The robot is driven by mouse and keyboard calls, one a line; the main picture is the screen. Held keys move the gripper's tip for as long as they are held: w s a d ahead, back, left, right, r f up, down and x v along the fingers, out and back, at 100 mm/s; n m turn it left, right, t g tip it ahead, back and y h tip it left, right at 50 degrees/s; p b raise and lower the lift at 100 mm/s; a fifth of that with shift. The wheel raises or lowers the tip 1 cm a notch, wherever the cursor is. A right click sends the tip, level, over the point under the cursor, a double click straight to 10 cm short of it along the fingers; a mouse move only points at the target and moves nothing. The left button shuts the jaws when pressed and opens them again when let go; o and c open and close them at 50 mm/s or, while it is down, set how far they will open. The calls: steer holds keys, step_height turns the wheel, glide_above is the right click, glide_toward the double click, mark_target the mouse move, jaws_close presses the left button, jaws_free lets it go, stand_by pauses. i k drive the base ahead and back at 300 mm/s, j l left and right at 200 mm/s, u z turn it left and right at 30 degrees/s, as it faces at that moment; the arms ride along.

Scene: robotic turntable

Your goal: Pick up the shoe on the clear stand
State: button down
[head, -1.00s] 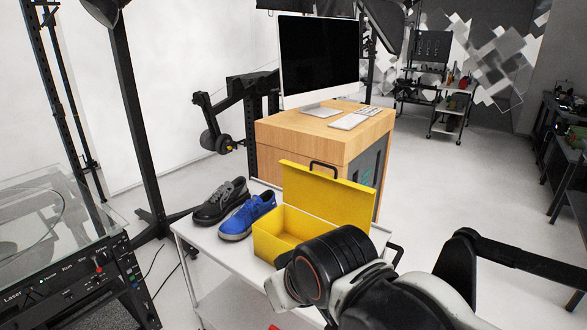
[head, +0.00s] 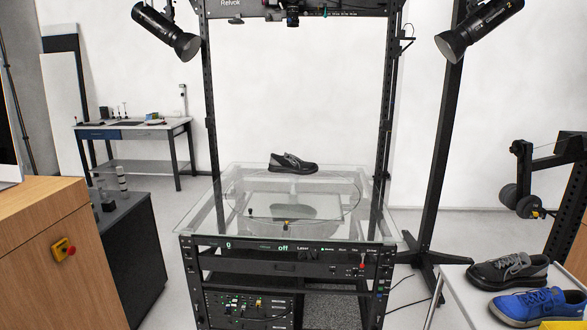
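In the head view, one dark grey and black shoe (head: 293,163) rests upright near the far edge of the clear stand (head: 215,215), a glass turntable top on a black frame. Its toe points right. Its reflection shows in the glass. Nothing touches the shoe from above. My gripper is outside this view, so its state is hidden.
A white table (head: 452,290) at the lower right holds a grey shoe (head: 508,269) and a blue shoe (head: 535,306). A wooden desk (head: 50,262) and a dark cabinet (head: 135,258) stand left. Black uprights and lamps frame the stand. Open floor lies behind it.

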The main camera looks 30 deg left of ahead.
mark_target(288, 163)
steer(key=i+j+u, duration=0.2)
steer(key=i+j, duration=0.25)
steer(key=i, duration=0.3)
steer(key=i+j+u, duration=0.2)
steer(key=i, duration=0.55)
steer(key=i+j+u, duration=0.2)
steer(key=i, duration=0.6)
steer(key=i+j+u, duration=0.25)
steer(key=i, duration=0.5)
steer(key=l, duration=0.1)
